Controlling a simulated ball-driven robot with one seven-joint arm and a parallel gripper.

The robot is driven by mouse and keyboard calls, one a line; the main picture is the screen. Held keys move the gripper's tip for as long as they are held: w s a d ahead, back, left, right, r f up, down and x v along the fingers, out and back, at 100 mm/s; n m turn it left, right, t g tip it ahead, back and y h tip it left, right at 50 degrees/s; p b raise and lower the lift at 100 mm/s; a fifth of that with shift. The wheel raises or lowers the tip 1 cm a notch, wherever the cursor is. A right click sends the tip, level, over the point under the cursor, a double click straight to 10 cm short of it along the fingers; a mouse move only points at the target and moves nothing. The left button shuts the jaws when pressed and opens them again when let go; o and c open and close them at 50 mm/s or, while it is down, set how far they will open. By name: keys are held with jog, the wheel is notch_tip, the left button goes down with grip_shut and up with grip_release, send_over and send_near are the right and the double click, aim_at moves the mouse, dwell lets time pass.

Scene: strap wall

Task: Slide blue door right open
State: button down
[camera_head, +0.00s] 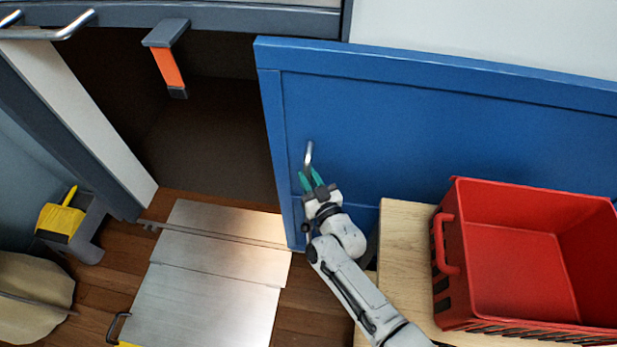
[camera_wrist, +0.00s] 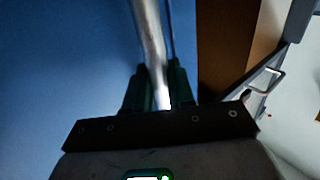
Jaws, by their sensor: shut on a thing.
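The blue door (camera_head: 430,125) stands at the right of a dark doorway in the head view. A silver bar handle (camera_head: 309,155) is fixed near the door's left edge. My gripper (camera_head: 312,178) has green fingers and is shut on this handle. In the wrist view the handle (camera_wrist: 148,40) runs down between the two fingers of my gripper (camera_wrist: 161,88). The blue door face (camera_wrist: 65,65) fills the left of that view. The fingers hide the handle's lower part.
A red crate (camera_head: 447,290) sits on a wooden table (camera_head: 397,235) at the right, close to my arm. A metal ramp (camera_head: 215,300) lies before the open doorway (camera_head: 215,130). An orange strap (camera_head: 168,68) hangs at the top. A yellow and grey object (camera_head: 62,220) stands at the left.

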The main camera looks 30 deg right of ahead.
jog(key=shift+w+d+r+h, duration=0.15)
jog(key=shift+d+r+h, duration=0.2)
jog(key=shift+d, duration=0.45)
jog(key=c, duration=1.4)
grip_release()
jog(key=o, duration=0.4)
jog(key=shift+w+d, duration=0.1)
jog(key=shift+d, duration=0.1)
jog(key=shift+a+f, duration=0.1)
jog(key=shift+a, duration=0.05)
jog(key=shift+s+a+f+p, duration=0.15)
jog(key=shift+s+p, duration=0.5)
jog(key=shift+s, duration=1.3)
jog(key=shift+s+a+p, duration=0.2)
jog(key=shift+s+p, duration=0.4)
jog(key=shift+s, duration=1.3)
jog(key=shift+o, duration=0.2)
